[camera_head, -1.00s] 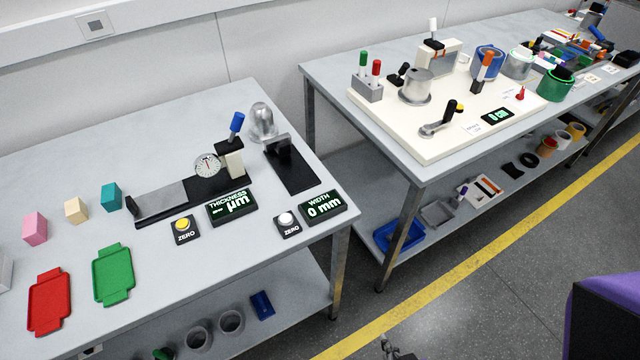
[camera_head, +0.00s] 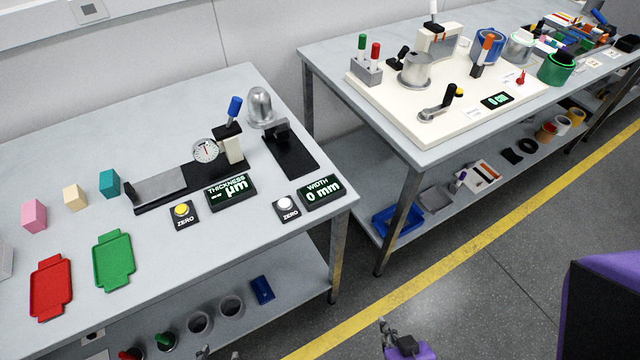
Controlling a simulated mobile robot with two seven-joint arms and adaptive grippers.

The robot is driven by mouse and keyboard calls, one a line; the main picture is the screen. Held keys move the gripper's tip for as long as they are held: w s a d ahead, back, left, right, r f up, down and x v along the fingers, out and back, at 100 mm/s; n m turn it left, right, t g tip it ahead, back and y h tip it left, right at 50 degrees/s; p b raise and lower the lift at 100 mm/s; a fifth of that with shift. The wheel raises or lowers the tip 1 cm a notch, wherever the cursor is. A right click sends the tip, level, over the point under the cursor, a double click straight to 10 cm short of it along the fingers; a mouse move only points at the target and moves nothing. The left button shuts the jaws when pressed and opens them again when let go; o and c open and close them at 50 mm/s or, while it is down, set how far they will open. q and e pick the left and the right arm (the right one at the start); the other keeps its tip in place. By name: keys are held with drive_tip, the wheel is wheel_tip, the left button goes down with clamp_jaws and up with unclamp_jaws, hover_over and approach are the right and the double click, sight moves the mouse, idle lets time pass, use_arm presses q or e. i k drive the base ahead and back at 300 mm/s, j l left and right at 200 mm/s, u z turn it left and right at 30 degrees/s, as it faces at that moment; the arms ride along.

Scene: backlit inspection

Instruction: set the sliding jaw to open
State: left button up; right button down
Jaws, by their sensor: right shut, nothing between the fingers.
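The width gauge has a black base plate (camera_head: 296,160) on the near table, with a dark upright block (camera_head: 277,136) on it that looks like the sliding jaw. The block stands toward the back end of the plate, close to a rounded silver piece (camera_head: 260,103). I cannot make out a gap between them. The WIDTH display (camera_head: 321,193) reads 0 mm. My right gripper (camera_head: 384,325) is at the bottom edge, over the floor right of the table, shut and empty, well away from the gauge. My left gripper is not clearly in view.
Left of the gauge stand a dial gauge (camera_head: 205,150) with a blue-handled lever (camera_head: 234,110) and a THICKNESS display (camera_head: 231,192). Zero buttons, coloured blocks, a red tray (camera_head: 50,288) and a green tray (camera_head: 114,262) lie farther left. A second table (camera_head: 432,155) stands at right.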

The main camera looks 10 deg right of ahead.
sight(280, 131)
drive_tip(key=k+j, duration=0.7)
drive_tip(key=j, duration=0.25)
